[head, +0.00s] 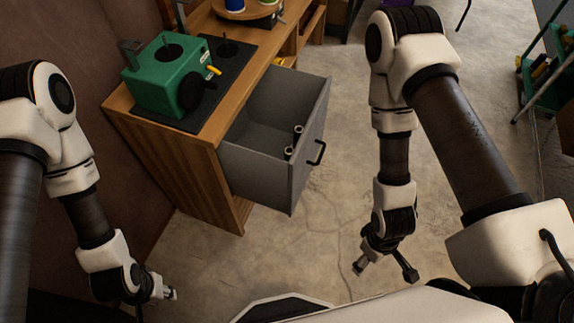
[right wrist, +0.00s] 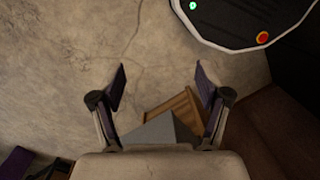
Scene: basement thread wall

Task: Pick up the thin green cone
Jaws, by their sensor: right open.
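I cannot make out a thin green cone for certain. At the top edge of the head view, a small green thing (head: 268,2) is cut off by the frame beside a blue spool (head: 235,4), so its shape cannot be told. My left gripper (head: 168,293) hangs low at the left, away from both; whether its fingers are apart is unclear. My right gripper (head: 385,268) is open and empty above the floor, right of the drawer.
A wooden cabinet (head: 190,178) has a grey drawer (head: 255,175) pulled out, with small dark-and-white items inside. A green machine (head: 168,75) sits on the cabinet's black mat. A green shelf cart (head: 545,92) stands at the right. The floor between is clear.

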